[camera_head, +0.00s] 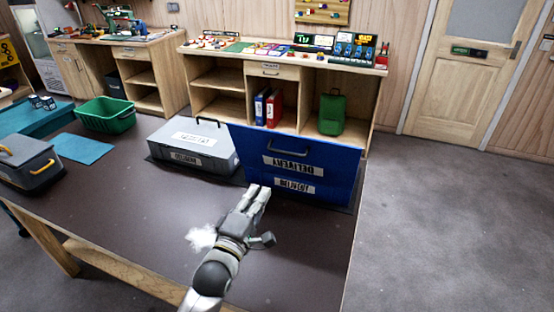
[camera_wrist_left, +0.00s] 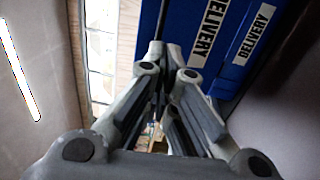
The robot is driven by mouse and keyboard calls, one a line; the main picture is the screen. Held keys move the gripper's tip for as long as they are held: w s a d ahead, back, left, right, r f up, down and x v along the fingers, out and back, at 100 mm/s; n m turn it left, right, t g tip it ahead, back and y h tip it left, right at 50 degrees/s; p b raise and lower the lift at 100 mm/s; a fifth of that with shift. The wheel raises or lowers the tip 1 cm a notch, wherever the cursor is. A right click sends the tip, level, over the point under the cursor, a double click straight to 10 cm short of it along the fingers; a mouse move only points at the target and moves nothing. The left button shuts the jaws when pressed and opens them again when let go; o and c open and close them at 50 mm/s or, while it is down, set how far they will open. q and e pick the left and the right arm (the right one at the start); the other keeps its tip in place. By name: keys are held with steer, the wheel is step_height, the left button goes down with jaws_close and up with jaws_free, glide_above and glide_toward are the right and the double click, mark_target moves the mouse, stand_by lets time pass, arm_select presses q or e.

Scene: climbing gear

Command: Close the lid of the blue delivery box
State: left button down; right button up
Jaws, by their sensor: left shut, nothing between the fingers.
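The blue delivery box (camera_head: 320,187) stands at the right end of the dark table. Its lid (camera_head: 325,160) appears raised, as a broad blue panel with a label that reads upside down above the box's front label. The box's inside is hidden. My left gripper (camera_head: 258,191) is shut and empty, just in front of the box's lower left front. Whether it touches the box I cannot tell. In the left wrist view the closed fingers (camera_wrist_left: 160,70) point toward the blue surface (camera_wrist_left: 185,25) with two DELIVERY labels. My right gripper is not in view.
A grey labelled box (camera_head: 205,140) stands just left of the blue box. A green crate (camera_head: 105,116), a teal mat (camera_head: 82,148) and a dark grey box (camera_head: 30,165) are farther left. The table's middle (camera_head: 130,195) is clear.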

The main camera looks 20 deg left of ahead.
arm_select(q)
steer(key=w+r+p, duration=0.1)
steer(key=w+p, duration=0.2)
steer(key=w, duration=1)
steer(key=shift+d+r, duration=0.25)
steer(key=shift+d, duration=0.05)
steer(key=shift+w, duration=0.15)
